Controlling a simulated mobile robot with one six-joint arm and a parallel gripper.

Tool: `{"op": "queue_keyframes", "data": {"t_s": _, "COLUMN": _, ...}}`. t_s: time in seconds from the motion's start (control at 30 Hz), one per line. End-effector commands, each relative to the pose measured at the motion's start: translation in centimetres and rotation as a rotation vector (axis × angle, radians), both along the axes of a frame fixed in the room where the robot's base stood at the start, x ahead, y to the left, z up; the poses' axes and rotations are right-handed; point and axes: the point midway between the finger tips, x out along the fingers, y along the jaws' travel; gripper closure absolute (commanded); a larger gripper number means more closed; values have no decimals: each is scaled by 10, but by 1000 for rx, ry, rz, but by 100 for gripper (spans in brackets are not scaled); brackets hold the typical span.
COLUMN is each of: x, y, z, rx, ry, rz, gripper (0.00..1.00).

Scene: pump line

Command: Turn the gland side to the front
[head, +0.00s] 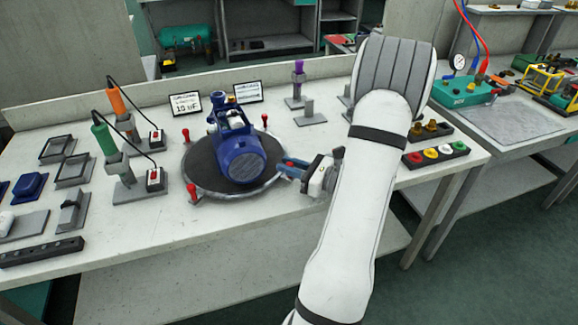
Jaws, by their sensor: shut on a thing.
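A blue pump (235,150) stands on a round dark turntable (204,172) on the bench. Its round, ribbed motor end faces the front right, and its narrower upper part points to the back left. I cannot make out the gland. Red-topped pegs stand around the turntable's rim, one at the front left (192,192), one at the back left (186,135) and one at the back right (264,120). My gripper (284,169) is at the right rim, shut on what seems to be another peg, mostly hidden by the fingers.
Green (103,136) and orange (117,102) handled tools stand in holders left of the turntable. Two small display cards (186,104) stand behind it. A tray of coloured caps (436,153) lies right of my arm.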

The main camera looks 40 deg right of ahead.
Motion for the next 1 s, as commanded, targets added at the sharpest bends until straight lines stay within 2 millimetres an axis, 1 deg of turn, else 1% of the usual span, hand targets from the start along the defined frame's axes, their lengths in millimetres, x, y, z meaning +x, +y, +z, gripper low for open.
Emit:
{"op": "queue_keyframes", "data": {"t_s": 0.07, "x": 1, "y": -2, "z": 0, "rx": 0, "ry": 0, "rz": 0, "gripper": 100}}
{"op": "queue_keyframes", "data": {"t_s": 0.3, "x": 21, "y": -31, "z": 1, "rx": -3, "ry": -1, "rz": 0, "gripper": 100}}
{"op": "queue_keyframes", "data": {"t_s": 0.37, "x": 25, "y": -36, "z": 1, "rx": -2, "ry": -1, "rz": 0, "gripper": 100}}
{"op": "queue_keyframes", "data": {"t_s": 0.47, "x": 27, "y": -39, "z": 0, "rx": 0, "ry": 0, "rz": 0, "gripper": 100}}
{"op": "queue_keyframes", "data": {"t_s": 0.7, "x": 27, "y": -39, "z": 0, "rx": 0, "ry": 0, "rz": 0, "gripper": 100}}
{"op": "queue_keyframes", "data": {"t_s": 0.73, "x": 27, "y": -39, "z": 0, "rx": 0, "ry": 0, "rz": 0, "gripper": 78}}
{"op": "queue_keyframes", "data": {"t_s": 0.93, "x": 27, "y": -38, "z": 0, "rx": 0, "ry": 0, "rz": 1, "gripper": 62}}
{"op": "queue_keyframes", "data": {"t_s": 1.0, "x": 27, "y": -38, "z": 0, "rx": 0, "ry": 0, "rz": 1, "gripper": 62}}
